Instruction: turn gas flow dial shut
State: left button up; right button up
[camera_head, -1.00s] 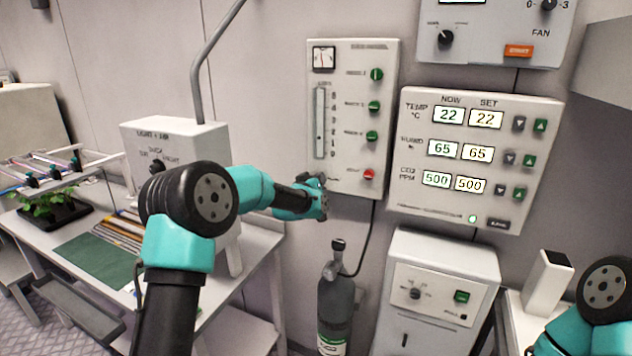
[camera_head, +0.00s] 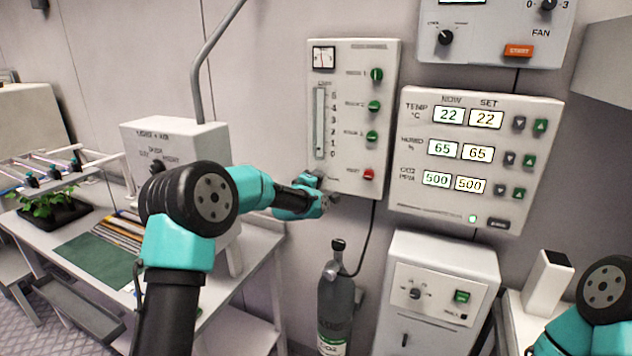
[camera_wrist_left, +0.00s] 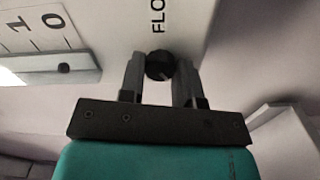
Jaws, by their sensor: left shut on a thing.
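The flow panel (camera_head: 390,120) is a pale box on the wall with a vertical scale tube. Its black flow dial (camera_wrist_left: 159,66) shows in the left wrist view beside lettering that reads "FLO", the rest cut off. My left gripper (camera_head: 322,192) is at the panel's lower left corner and hides the dial in the head view. In the wrist view its two fingers stand on either side of the dial, shut on it. My right arm shows only in part at the lower right; its gripper is out of view.
A red button (camera_head: 369,174) and several green knobs run up the panel's right side. A dark gas cylinder (camera_head: 336,305) stands below with a hose. A climate control box (camera_head: 400,195) hangs to the right.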

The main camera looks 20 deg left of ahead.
pick_arm(q)
jog(key=shift+n, duration=1.2)
jog(key=o, duration=0.9)
jog(key=shift+s, duration=0.15)
jog(key=s+a, duration=0.1)
jog(key=s, duration=1)
jog(key=s+a, duration=0.1)
jog(key=s, duration=0.5)
jog(key=shift+a, duration=0.3)
